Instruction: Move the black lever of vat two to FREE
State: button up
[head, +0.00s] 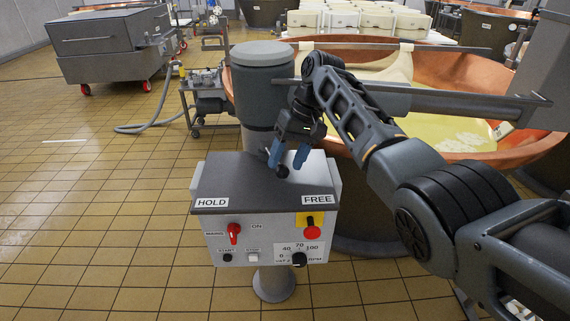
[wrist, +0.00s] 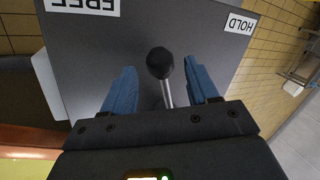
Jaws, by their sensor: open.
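The black lever (head: 282,171) stands on the dark sloping top of the control box (head: 235,180). Its round black knob (wrist: 159,62) sits on a thin metal rod. The HOLD label (head: 212,202) is at the top's front left, the FREE label (head: 317,199) at its front right. The knob is between the two labels, at neither. My gripper (head: 288,157) is just above the box top. Its blue fingers are open, one on each side of the rod in the wrist view (wrist: 162,88), with gaps; contact is not visible. No vat number is readable.
The box front has a red switch (head: 234,233), a red emergency button (head: 312,232) and a black dial (head: 299,259). A copper vat (head: 530,150) of yellowish liquid stands behind on the right. A grey column (head: 262,90) is behind the box.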

jog(key=v, duration=0.5)
jog(key=shift+d+r, duration=0.15)
jog(key=shift+r, duration=0.2)
jog(key=shift+c, duration=0.4)
